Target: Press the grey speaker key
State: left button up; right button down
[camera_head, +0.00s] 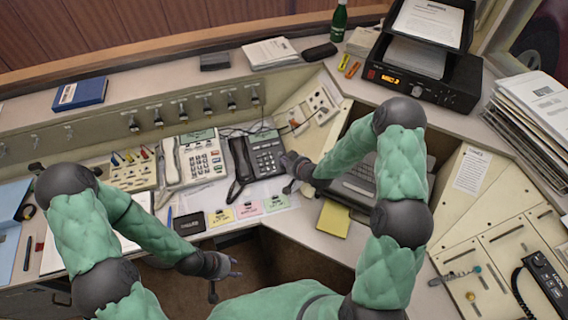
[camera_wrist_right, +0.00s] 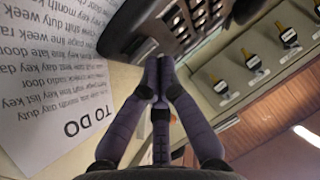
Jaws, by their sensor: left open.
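A dark desk phone (camera_head: 266,147) with a handset on its left side and rows of keys stands on the console. In the right wrist view the phone (camera_wrist_right: 128,28) is close, at the top. My right gripper (camera_head: 286,160) is at the phone's right side. In the wrist view my right gripper's fingers (camera_wrist_right: 158,78) are drawn together, with nothing seen between them. A light grey patch (camera_wrist_right: 145,48) shows at the phone's edge beside the fingertips; I cannot tell if it is the speaker key or if they touch. My left gripper (camera_head: 234,264) is open and empty, low in front of the desk.
A white phone (camera_head: 201,160) stands left of the dark one. Coloured notes (camera_head: 249,209) lie in front. A laptop-like dark keyboard (camera_head: 357,181) is right, behind my right arm. A printed TO DO sheet (camera_wrist_right: 50,95) and a row of hanging keys or plugs (camera_wrist_right: 253,62) show in the wrist view.

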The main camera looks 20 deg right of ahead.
jog(key=shift+f+b, duration=0.3)
jog(key=shift+b, duration=0.1)
dwell(0.6)
jog(key=shift+r, duration=0.15)
jog(key=shift+s+r+p, duration=0.1)
jog(key=shift+r+p, duration=0.3)
jog(key=shift+r, duration=0.2)
jog(key=shift+s+r+p, duration=0.2)
jog(key=shift+r+p, duration=0.55)
jog(key=shift+r, duration=0.5)
jog(key=shift+s+r+p, duration=0.2)
jog(key=shift+r+p, duration=0.5)
jog(key=shift+r, duration=0.55)
jog(key=shift+f, duration=0.1)
